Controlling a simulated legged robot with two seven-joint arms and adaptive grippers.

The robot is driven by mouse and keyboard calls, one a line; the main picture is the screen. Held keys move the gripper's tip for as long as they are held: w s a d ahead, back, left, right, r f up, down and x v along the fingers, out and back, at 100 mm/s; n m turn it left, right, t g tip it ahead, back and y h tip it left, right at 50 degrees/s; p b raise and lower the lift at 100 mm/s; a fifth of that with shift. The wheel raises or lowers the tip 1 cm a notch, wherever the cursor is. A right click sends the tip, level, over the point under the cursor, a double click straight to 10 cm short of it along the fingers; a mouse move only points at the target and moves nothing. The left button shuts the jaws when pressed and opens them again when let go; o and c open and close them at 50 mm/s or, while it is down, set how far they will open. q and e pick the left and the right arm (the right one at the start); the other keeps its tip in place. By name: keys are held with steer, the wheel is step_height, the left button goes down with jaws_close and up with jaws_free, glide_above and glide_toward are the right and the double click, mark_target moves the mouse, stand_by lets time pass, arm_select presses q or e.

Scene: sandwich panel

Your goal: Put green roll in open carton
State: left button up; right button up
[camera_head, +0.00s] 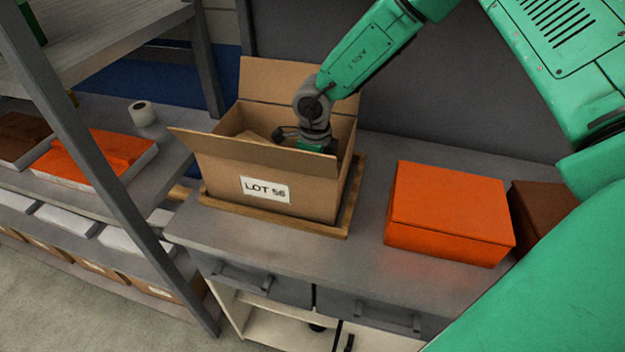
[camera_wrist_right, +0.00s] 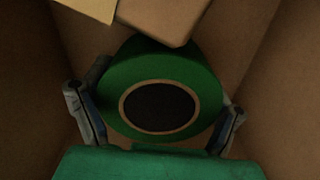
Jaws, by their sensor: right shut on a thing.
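The open carton (camera_head: 228,188), labelled LOT 56, stands on the grey counter with its flaps up. My right arm reaches down into it from above. In the head view the right gripper (camera_head: 318,142) is inside the carton opening, and a bit of green shows below it. In the right wrist view the green roll (camera_wrist_right: 165,68) lies between the two fingers of the right gripper (camera_wrist_right: 158,118), which is shut on it. Brown cardboard walls (camera_wrist_right: 275,90) surround the roll there. Whether the roll touches the carton floor cannot be told. My left gripper is not in view.
The carton sits on a wooden board (camera_head: 352,200). An orange box (camera_head: 450,210) and a brown box (camera_head: 540,208) stand to its right. A cardboard piece (camera_wrist_right: 165,18) lies beside the green roll inside the carton.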

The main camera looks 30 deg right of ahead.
steer(key=shift+d+f, duration=0.25)
steer(key=shift+f, duration=0.55)
steer(key=shift+d+f, duration=0.1)
steer(key=shift+d, duration=0.15)
steer(key=shift+c, duration=0.6)
steer(key=o, duration=1.2)
steer(key=shift+a, duration=0.15)
steer(key=shift+o, duration=0.7)
steer(key=shift+a, duration=0.6)
steer(key=shift+r, duration=0.3)
steer(key=r, duration=1.1)
steer(key=shift+d, duration=0.35)
steer(key=shift+a+r, duration=0.3)
steer(key=shift+r, duration=0.1)
